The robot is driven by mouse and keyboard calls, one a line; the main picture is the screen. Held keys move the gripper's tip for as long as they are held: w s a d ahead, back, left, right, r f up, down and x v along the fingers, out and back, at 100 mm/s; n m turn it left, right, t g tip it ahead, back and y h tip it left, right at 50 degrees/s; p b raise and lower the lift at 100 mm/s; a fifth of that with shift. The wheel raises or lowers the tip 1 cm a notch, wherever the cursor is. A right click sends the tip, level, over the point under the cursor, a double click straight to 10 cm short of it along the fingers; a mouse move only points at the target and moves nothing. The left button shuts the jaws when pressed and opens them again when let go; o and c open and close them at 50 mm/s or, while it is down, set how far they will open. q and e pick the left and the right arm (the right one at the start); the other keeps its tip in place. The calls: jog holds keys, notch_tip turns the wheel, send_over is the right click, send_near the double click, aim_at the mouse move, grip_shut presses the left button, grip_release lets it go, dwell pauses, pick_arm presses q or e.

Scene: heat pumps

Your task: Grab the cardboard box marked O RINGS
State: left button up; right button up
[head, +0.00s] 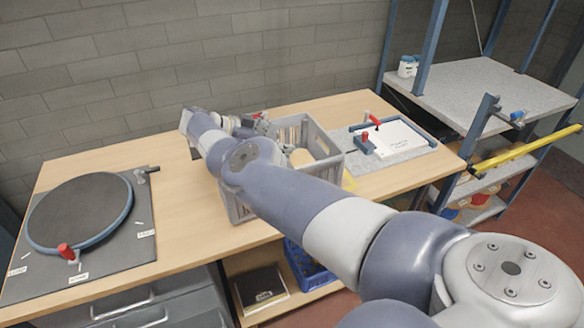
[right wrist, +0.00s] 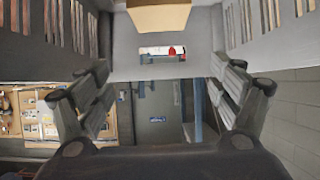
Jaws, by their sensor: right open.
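A tan cardboard box (right wrist: 158,16) shows at the top of the right wrist view, between the slatted walls of a grey crate (right wrist: 128,64). No marking can be read on it. In the head view the crate (head: 326,140) stands on the wooden table, partly hidden by my right arm; a tan shape (head: 301,158) shows inside it. My right gripper (head: 252,122) is at the crate's left end. In the right wrist view its fingers (right wrist: 158,72) are spread, with nothing between them, and the tan box lies beyond them. My left gripper is not in view.
A dark turntable (head: 80,210) with a red knob is at the table's left. A fixture with a white plate (head: 398,142) and red handles is right of the crate. A blue crate (head: 308,268) sits on the lower shelf. Bare tabletop lies left of the crate.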

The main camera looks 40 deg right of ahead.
aim_at(294, 159)
jog(key=f+b, duration=0.5)
jog(key=shift+w+f, duration=0.2)
jog(key=shift+f, duration=0.25)
jog(key=shift+s+d, duration=0.1)
jog(key=shift+d, duration=0.05)
jog(key=shift+s+d+f, duration=0.15)
jog(key=shift+d+f, duration=0.15)
jog(key=shift+d, duration=0.25)
jog(key=p+x, duration=0.1)
jog(key=x, duration=0.4)
jog(key=shift+s+d+f, duration=0.1)
jog(key=shift+d+f, duration=0.2)
jog(key=shift+d, duration=0.1)
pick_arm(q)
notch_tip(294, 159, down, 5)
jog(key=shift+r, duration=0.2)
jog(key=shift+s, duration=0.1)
